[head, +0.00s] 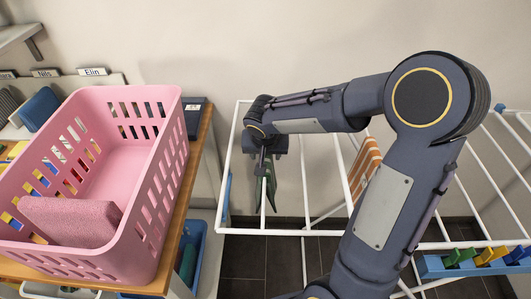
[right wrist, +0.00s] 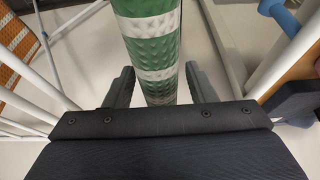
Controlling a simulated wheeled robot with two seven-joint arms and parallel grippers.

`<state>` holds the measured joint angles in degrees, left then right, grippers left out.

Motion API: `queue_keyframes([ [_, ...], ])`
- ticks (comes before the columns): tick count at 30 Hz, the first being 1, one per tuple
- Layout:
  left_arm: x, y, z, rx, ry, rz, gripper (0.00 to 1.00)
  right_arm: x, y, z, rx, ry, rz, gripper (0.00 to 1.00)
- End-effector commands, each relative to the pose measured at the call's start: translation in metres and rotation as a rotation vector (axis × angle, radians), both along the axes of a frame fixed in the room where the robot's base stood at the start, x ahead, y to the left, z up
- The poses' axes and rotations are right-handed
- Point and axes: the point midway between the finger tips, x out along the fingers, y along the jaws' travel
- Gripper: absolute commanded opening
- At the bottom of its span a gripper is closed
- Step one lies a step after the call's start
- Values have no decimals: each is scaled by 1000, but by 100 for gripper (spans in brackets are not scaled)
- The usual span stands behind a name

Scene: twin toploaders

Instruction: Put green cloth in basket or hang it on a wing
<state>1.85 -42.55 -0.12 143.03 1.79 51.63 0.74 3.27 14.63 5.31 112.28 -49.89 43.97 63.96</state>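In the right wrist view the cloth (right wrist: 157,50), with green and white stripes, runs between my fingers. My right gripper (head: 264,160) is just above the cloth. In the right wrist view its fingers (right wrist: 160,78) stand wide apart on either side of the cloth, with a gap showing at each side. The pink basket (head: 165,165) stands at the left. My left gripper is out of view.
A folded pink cloth (head: 70,220) lies in the basket, which stands on a wooden-edged top (head: 190,180). An orange striped cloth (head: 363,170) hangs on the rack. A blue tray (head: 450,267) with coloured pegs is at the lower right.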

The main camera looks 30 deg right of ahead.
Motion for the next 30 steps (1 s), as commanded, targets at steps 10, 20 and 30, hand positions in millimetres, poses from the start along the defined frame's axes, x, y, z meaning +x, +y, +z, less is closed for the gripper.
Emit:
queue_keyframes([
  [10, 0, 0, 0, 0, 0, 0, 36, 0, 0, 1, 0, 0, 0, 60],
  [20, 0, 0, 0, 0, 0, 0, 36, -14, 9, 44, 0, -6, 1, 60],
  [30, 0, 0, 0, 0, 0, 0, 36, -25, 15, 72, 0, 0, 0, 60],
])
